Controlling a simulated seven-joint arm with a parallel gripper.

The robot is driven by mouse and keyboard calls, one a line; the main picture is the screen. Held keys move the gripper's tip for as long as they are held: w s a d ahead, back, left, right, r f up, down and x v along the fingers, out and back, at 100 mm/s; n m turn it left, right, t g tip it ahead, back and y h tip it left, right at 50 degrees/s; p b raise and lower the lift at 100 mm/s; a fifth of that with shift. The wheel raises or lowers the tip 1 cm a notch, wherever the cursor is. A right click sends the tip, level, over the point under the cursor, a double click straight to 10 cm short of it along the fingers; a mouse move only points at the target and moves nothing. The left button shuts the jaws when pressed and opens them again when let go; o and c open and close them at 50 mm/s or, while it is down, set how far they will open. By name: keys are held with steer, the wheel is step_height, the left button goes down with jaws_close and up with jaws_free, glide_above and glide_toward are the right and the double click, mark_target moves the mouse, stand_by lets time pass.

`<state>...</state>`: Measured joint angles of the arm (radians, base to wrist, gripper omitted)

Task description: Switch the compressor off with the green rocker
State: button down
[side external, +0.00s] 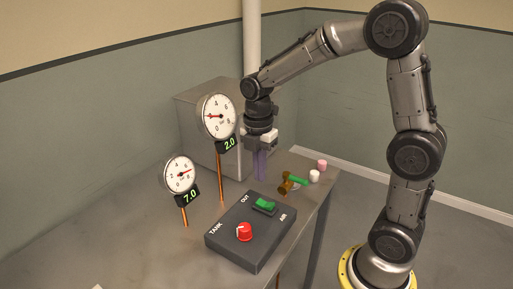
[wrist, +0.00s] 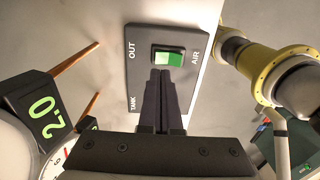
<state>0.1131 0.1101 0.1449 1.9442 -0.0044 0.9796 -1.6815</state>
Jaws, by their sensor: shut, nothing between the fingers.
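The green rocker (side external: 265,205) sits near the back of a dark control box (side external: 250,256) marked TANK, OUT and AIR. It also shows in the wrist view (wrist: 168,57); which side is pressed I cannot tell. A red knob (side external: 244,232) is on the same box, hidden behind my fingers in the wrist view. My gripper (side external: 261,178) is shut and empty, pointing down behind the box in the side view. In the wrist view its fingertips (wrist: 161,72) appear just below the rocker; the side view shows them apart from it.
Two dial gauges stand on copper pipes left of my gripper: one reads 2.0 (side external: 217,117), the lower one 7.0 (side external: 180,174). A grey metal cabinet (side external: 195,135) is behind them. A green-handled brass valve (side external: 288,185) and small white (side external: 314,176) and pink (side external: 322,165) pieces lie right.

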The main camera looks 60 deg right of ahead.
step_height(320, 180, up, 8)
steer(key=w, duration=0.1)
steer(key=shift+w, duration=0.1)
stand_by(0.3)
steer(key=s+a+r+m+t, duration=0.25)
steer(key=s+r, duration=0.35)
steer(key=s, duration=0.3)
steer(key=s+a+f+m+t, duration=0.1)
steer(key=s+f+m+t, duration=0.2)
steer(key=s+m, duration=0.6)
step_height(320, 180, down, 3)
steer(key=m, duration=0.6)
steer(key=shift+s+a+r, duration=0.2)
steer(key=shift+m+t, duration=0.25)
